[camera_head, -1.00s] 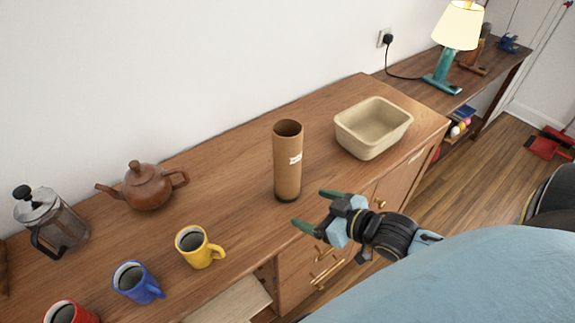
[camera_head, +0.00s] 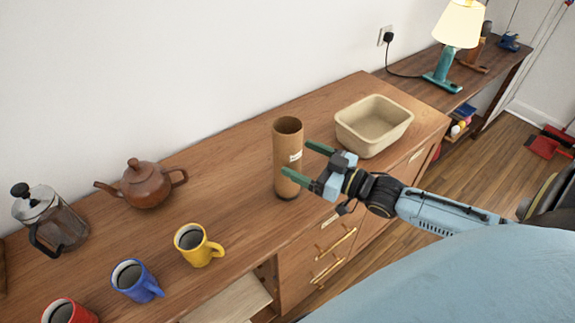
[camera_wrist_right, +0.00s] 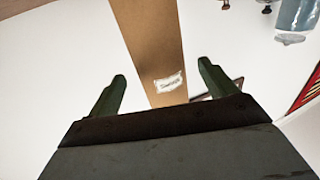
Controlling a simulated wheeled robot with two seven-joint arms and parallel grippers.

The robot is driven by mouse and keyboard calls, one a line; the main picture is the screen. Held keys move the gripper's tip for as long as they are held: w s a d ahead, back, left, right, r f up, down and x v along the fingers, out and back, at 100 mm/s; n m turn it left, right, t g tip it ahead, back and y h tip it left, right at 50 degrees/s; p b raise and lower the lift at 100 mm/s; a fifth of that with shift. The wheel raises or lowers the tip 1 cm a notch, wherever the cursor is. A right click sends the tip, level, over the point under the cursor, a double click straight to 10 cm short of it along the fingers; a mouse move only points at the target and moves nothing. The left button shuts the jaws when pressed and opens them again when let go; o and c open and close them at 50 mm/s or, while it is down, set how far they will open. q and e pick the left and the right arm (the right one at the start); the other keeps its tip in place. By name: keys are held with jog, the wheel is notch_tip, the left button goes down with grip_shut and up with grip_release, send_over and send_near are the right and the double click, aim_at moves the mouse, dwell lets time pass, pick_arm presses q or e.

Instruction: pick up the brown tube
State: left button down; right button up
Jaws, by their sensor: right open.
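The brown tube (camera_head: 287,155) stands upright on the wooden sideboard, with its open end up and a small white label on its side. My right gripper (camera_head: 300,160) is open beside the tube, with its green fingers pointing at it. One finger overlaps the tube's right side in the head view. In the right wrist view, the tube (camera_wrist_right: 150,40) rises ahead, between the directions of the two open fingertips (camera_wrist_right: 162,70). I cannot tell whether a finger touches it. My left gripper is not in view.
A beige basin (camera_head: 374,125) stands right of the tube, close behind my right gripper. A brown teapot (camera_head: 146,186), a yellow mug (camera_head: 196,246), a blue mug (camera_head: 134,281), a red mug (camera_head: 66,312) and a French press (camera_head: 52,220) stand to the left. The sideboard (camera_head: 240,215) is clear around the tube's left.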

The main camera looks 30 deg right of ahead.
aim_at(281, 148)
jog(key=shift+x, duration=3.3)
jog(key=shift+r, duration=0.1)
jog(key=shift+c, duration=0.4)
jog(key=c, duration=1)
jog(key=shift+r, duration=0.1)
